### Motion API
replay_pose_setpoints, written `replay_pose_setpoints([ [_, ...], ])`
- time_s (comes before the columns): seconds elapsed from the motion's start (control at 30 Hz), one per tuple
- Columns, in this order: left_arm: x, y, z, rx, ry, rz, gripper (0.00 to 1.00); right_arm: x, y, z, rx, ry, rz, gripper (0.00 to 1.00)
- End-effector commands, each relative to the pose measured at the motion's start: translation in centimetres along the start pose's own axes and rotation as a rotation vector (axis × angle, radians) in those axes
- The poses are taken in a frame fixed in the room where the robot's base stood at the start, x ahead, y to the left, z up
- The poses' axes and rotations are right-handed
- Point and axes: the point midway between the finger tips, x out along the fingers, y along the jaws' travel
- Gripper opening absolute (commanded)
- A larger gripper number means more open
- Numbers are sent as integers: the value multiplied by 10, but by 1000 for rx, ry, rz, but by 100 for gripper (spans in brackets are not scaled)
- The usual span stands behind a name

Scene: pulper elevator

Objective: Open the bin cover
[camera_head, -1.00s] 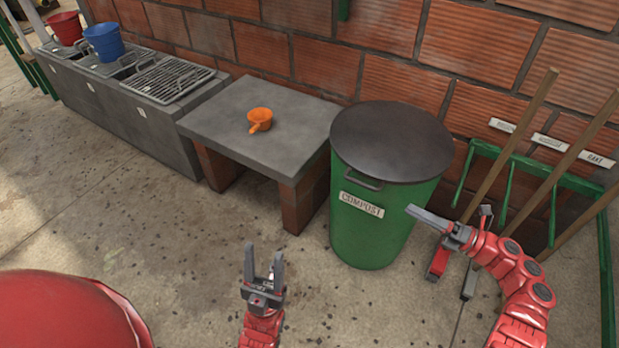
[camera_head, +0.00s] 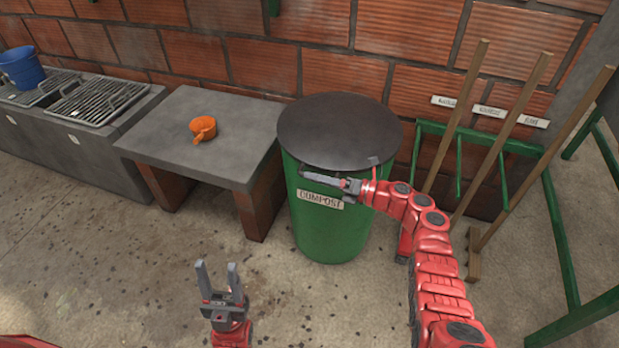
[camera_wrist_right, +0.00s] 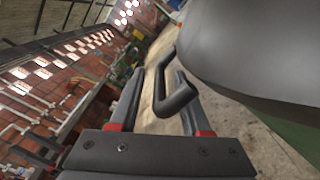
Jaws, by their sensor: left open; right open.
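The green compost bin (camera_head: 330,230) stands against the brick wall with its dark round cover (camera_head: 340,130) lying flat on top. The cover's handle (camera_wrist_right: 172,95) juts from its front edge and shows in the right wrist view between the two open fingers of my right gripper (camera_wrist_right: 155,100). In the head view my right gripper (camera_head: 322,178) is at the front rim of the cover, above the COMPOST label (camera_head: 320,199), and partly hides the handle. My left gripper (camera_head: 217,275) is open and empty, low in front of the bin and to its left.
A concrete table (camera_head: 225,160) with an orange scoop (camera_head: 203,128) stands left of the bin. A grated stove (camera_head: 95,100) with a blue bucket (camera_head: 22,68) is further left. A green rack (camera_head: 555,215) with wooden-handled tools is at the right. The floor in front is clear.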

Motion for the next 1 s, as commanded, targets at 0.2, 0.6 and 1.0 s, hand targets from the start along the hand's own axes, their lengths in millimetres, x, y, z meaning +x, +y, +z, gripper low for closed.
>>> replay_pose_setpoints([
  [0.2,-3,0,0,0,0,0,50,18,0,0,0,1,1,47],
  [0.6,-2,0,0,0,0,0,50,19,0,-1,1,1,0,26],
  [1.0,-2,0,0,0,0,0,50,19,0,-1,1,1,1,0],
])
